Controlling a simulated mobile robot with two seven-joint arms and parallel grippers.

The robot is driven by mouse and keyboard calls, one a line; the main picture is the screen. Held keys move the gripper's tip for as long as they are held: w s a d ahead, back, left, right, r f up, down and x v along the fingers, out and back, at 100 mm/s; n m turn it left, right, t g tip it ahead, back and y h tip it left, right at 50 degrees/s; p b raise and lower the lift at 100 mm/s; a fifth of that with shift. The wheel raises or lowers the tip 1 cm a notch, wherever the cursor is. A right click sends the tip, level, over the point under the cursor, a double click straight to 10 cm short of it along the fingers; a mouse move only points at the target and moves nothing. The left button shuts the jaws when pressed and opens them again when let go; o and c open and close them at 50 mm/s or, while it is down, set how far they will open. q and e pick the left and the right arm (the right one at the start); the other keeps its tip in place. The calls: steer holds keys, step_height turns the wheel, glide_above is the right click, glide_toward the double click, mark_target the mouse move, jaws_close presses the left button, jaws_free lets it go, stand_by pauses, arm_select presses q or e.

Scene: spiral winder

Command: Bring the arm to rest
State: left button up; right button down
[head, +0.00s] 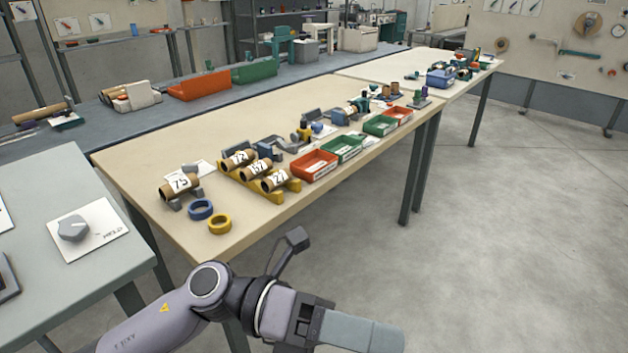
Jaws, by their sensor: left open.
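My left arm (165,325) comes in from the lower left, in front of the long table's near edge. My left gripper (382,338) is at the bottom of the head view, over the bare floor and to the right of the near table leg. It is open. One grey-green finger shows, and I see nothing held. The other finger cannot be made out clearly. My right gripper is not in view.
The long wooden table (135,160) bears numbered cardboard tubes (180,186), a blue ring (201,209), a yellow ring (219,223) and red (314,165) and green bins. The concrete floor (500,250) at right is clear.

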arm_select(q)
steer(key=w+a+n+t+h, duration=0.45)
steer(key=w+n+t, duration=0.35)
steer(key=n+t, duration=0.85)
steer(key=w+a+f+n+t+y, duration=0.4)
steer(key=a+f+n+t+y, duration=0.45)
steer(key=n, duration=0.65)
steer(key=s+a+f+n+g+y, duration=0.4)
steer(key=s+a+f+n+y, duration=0.1)
steer(key=f, duration=0.6)
steer(key=s+a+f+n+g+y+p, duration=0.1)
steer(key=s+a+f+n+g+y, duration=0.3)
steer(key=f, duration=0.7)
steer(key=s+a+n+y, duration=0.2)
steer(key=s+a+n, duration=0.1)
steer(key=s+a, duration=0.1)
steer(key=shift+a+f+n+y, duration=0.2)
steer(key=shift+f+n+y, duration=0.1)
steer(key=shift+f+n, duration=0.1)
